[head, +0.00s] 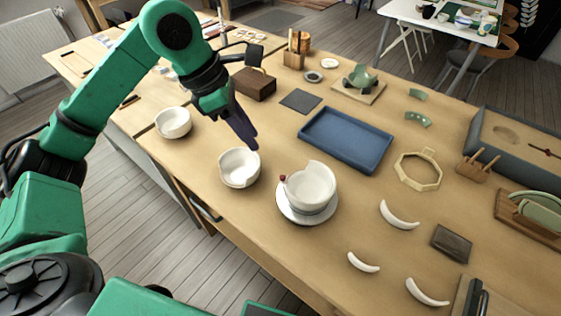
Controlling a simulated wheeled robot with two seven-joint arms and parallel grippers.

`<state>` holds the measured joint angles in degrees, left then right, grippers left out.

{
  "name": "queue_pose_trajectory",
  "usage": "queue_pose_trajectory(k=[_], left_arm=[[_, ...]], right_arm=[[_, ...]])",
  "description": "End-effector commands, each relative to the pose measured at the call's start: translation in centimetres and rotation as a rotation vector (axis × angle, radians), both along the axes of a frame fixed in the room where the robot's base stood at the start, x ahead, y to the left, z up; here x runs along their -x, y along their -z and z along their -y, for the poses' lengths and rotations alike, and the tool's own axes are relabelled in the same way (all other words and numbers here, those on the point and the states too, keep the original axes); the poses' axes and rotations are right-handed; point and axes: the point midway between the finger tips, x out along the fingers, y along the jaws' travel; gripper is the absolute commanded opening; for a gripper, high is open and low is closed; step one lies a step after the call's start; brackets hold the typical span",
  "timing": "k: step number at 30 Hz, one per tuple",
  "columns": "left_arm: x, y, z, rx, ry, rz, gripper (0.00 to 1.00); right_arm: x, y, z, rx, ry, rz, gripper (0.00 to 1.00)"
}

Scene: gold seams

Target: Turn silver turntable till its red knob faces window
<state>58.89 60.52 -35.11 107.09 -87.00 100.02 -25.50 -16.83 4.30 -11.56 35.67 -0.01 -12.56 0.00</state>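The silver turntable (306,217) is a round pale disc near the front edge of the wooden table. A white bowl (311,185) with a broken, notched rim stands on it. The red knob (283,178) shows at the turntable's left, far side, beside the bowl. My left gripper (252,143) hangs fingers-down above the table, up and left of the knob and apart from it. Its dark fingers overlap from this angle, so their opening is hidden. I see nothing held in them. My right gripper is out of view. No window shows.
White bowls stand left of the turntable, one (240,168) close by and one (173,122) farther off. A blue tray (345,139) lies behind it. White curved shards (399,214) and a wooden octagonal frame (418,171) lie to the right. A radiator (24,48) stands far left.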

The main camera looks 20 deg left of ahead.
Motion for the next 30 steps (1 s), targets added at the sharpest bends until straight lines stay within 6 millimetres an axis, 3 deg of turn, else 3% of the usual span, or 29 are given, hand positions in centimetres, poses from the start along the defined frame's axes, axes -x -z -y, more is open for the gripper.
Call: queue_pose_trajectory(k=[6,15,19,26,27,29,30], left_arm=[[-0.5,4.5,1.9,0.004,0.004,-0.007,0.31],[-1.7,11.2,4.6,0.008,0.004,-0.004,0.31],[-1.9,12.5,5.0,0.007,0.005,-0.002,0.31],[-2.0,12.8,5.1,0.008,0.005,0.000,0.31],[-2.0,12.8,5.1,0.008,0.005,0.000,0.27],[-2.0,12.8,5.1,0.008,0.005,0.000,0.04],[-2.0,12.8,5.1,0.008,0.005,0.000,0.00]], right_arm=[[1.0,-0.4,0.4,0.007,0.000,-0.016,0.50],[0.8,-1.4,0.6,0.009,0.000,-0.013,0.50],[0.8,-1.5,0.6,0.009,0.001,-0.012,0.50],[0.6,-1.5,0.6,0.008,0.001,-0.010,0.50],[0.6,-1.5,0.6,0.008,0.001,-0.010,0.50],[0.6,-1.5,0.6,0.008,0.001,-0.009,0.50],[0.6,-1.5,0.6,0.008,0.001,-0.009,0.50]])
